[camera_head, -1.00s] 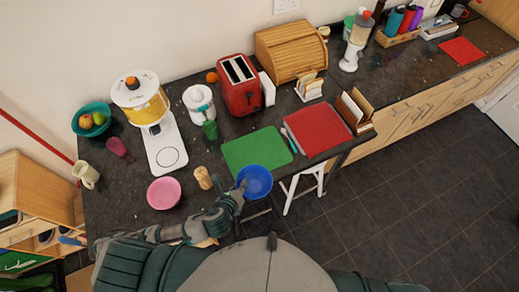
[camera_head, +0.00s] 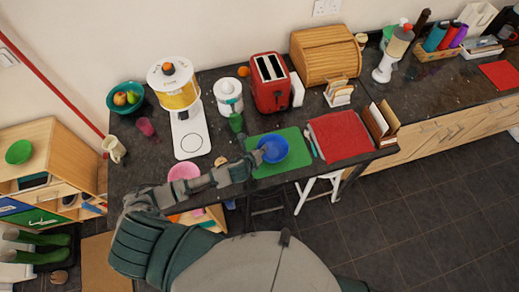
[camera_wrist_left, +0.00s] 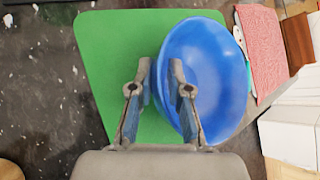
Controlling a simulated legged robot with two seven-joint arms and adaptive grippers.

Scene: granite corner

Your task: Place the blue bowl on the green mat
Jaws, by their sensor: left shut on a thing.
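My left gripper (camera_head: 252,158) is shut on the bowl's left rim. In the left wrist view the bowl (camera_wrist_left: 208,72) is upright or nearly so, its rim between the fingers of my left gripper (camera_wrist_left: 164,90), with the green mat (camera_wrist_left: 110,50) below. I cannot tell whether the bowl touches the mat. My right gripper is not in view.
A red mat (camera_head: 340,136) lies to the right, with cutlery between the mats.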

